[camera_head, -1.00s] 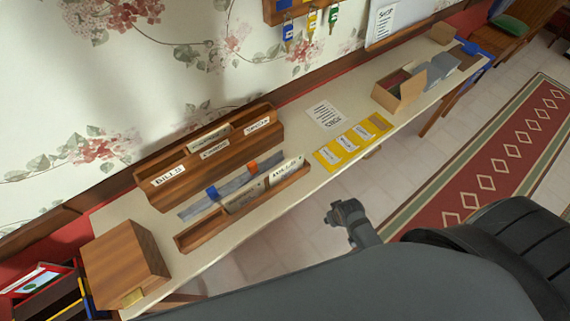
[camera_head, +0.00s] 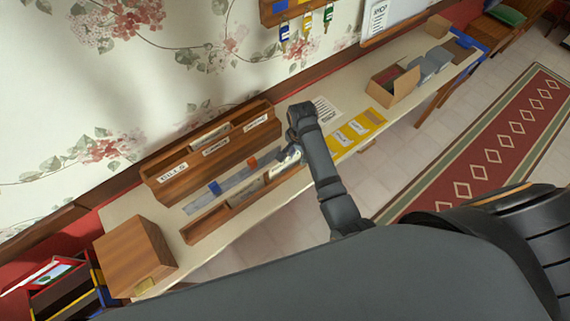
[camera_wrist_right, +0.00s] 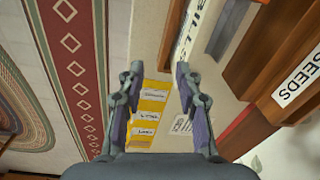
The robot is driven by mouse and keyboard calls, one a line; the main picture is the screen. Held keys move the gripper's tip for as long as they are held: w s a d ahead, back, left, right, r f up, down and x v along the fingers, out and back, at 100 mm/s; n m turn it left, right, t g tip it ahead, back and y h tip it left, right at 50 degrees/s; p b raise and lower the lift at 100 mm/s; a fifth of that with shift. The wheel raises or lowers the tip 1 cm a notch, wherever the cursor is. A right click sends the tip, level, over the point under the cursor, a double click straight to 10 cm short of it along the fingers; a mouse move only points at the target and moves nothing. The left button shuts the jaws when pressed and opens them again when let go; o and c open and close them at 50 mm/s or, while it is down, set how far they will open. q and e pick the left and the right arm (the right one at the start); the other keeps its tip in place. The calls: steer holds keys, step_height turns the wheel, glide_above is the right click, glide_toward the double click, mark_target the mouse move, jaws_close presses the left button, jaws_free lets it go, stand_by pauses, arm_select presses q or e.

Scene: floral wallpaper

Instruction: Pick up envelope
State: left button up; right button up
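Which item is the envelope is unclear. Pale paper pieces (camera_head: 250,192) stand in the low front wooden rack (camera_head: 205,228), partly behind my right arm. Another pale piece (camera_head: 211,134) stands in the taller labelled wooden sorter (camera_head: 180,184). My right gripper (camera_head: 298,122) is above the table beside the sorter's right end, with the printed sheet (camera_head: 324,109) just beyond it. In the right wrist view the gripper (camera_wrist_right: 159,85) has its fingers apart with nothing between them. A lettered pale piece (camera_wrist_right: 187,28) shows ahead of it. My left gripper is not in view.
A yellow mat (camera_head: 372,120) with white labels lies right of my arm. An open cardboard box (camera_head: 393,88) stands farther right. A wooden box (camera_head: 135,255) is at the left end. Keys (camera_head: 306,24) hang on the wall above.

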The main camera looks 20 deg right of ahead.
mark_target(285, 163)
steer(key=w+a, duration=0.1)
steer(key=w+a+m, duration=0.2)
steer(key=shift+w+a+r+g, duration=0.2)
steer(key=shift+r+g, duration=0.05)
steer(key=shift+g, duration=0.05)
step_height(285, 163, down, 5)
steer(key=shift+s+d+r, duration=0.1)
step_height(285, 163, down, 6)
steer(key=shift+r+b, duration=0.1)
steer(key=shift+b, duration=0.6)
steer(key=shift+w, duration=0.2)
steer(key=shift+s+r, duration=0.1)
jaws_close()
